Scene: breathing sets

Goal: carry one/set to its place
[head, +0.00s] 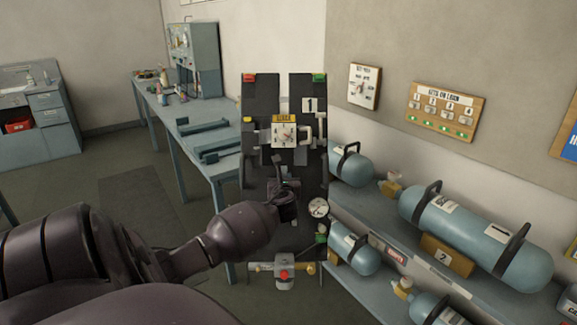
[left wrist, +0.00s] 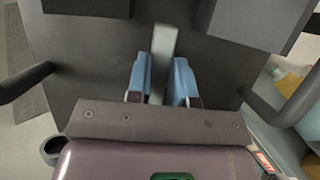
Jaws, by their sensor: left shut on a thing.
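Set one (head: 262,95) is a tall black backplate with a "1" label, red and green tabs at its top, a dial and a round gauge. It appears upright in the middle of the head view. My left gripper (head: 288,197) reaches its middle from the left. In the left wrist view the blue fingers of my left gripper (left wrist: 160,82) are shut on a grey bar (left wrist: 163,50) on the dark plate (left wrist: 95,70). What bears the set's lower end is unclear. My right gripper is not in view.
A shelf (head: 385,240) with several blue cylinders (head: 480,235) runs along the right wall. A long blue-grey bench (head: 195,135) stands behind at left, with a cabinet (head: 195,62) on it. Drawers (head: 45,110) stand at far left. Open floor (head: 125,190) lies left of the bench.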

